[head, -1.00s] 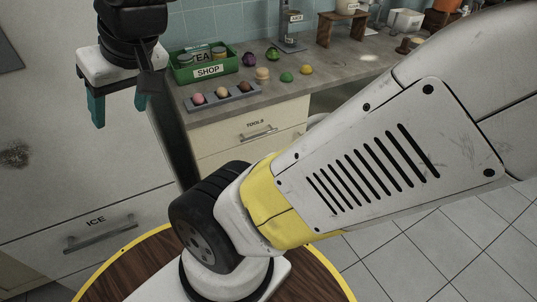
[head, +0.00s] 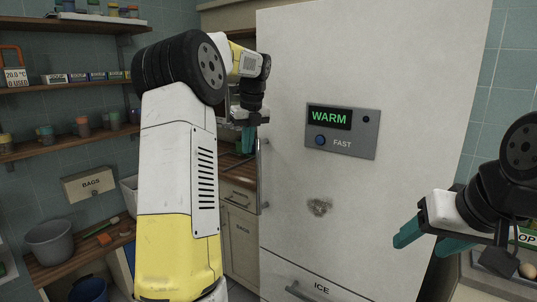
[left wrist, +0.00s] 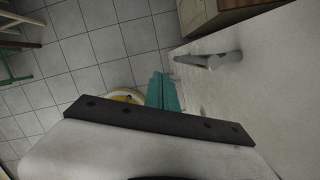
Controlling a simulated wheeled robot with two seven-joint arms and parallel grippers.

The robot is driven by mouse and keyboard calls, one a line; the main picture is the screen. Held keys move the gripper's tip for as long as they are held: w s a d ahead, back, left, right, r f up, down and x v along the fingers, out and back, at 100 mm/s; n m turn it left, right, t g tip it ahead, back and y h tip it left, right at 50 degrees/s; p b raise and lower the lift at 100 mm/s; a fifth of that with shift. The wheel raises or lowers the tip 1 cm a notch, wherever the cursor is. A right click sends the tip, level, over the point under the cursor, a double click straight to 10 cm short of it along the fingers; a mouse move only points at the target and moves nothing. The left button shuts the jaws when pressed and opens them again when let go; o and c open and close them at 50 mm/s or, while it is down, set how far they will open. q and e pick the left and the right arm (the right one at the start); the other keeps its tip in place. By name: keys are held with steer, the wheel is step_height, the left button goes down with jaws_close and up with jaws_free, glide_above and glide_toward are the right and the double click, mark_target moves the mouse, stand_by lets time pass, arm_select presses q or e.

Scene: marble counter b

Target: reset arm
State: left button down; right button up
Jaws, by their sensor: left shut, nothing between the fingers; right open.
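My left arm rises in the head view and bends over at the top. My left gripper (head: 247,140), with teal fingers, points down beside the left edge of the white fridge, near its upright door handle (head: 264,175). I cannot tell whether it touches the handle. In the left wrist view its teal fingers (left wrist: 162,92) are together with nothing between them. My right gripper (head: 428,240) is at the right of the head view, in front of the fridge's right side. Its two teal fingers are apart and empty.
The white fridge (head: 400,60) fills the middle, with a WARM display (head: 330,118) and an ICE drawer (head: 310,285). A counter with a SHOP box (head: 527,238) is right.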

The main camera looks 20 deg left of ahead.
arm_select(q)
steer(key=s+a+v, duration=0.1)
steer(key=v, duration=0.5)
steer(key=s+d+r+n+t+h, duration=0.1)
steer(key=s+d+n+t, duration=0.1)
steer(key=s+d+n, duration=0.75)
steer(key=s+d+f+n+h, duration=0.1)
steer(key=s+f+n, duration=0.2)
steer(key=s+n, duration=0.2)
steer(key=s+d+f+n+t+h, duration=0.1)
steer(key=s+d+f+n, duration=0.1)
steer(key=s+f+n, duration=0.2)
steer(key=s+d+f+n+t+h, duration=0.1)
steer(key=s+d+f+n, duration=0.1)
steer(key=s+n, duration=0.6)
steer(key=s+f, duration=0.1)
steer(key=s, duration=0.2)
steer(key=shift+d+f, duration=0.2)
steer(key=shift+f, duration=0.15)
steer(key=shift+s, duration=0.1)
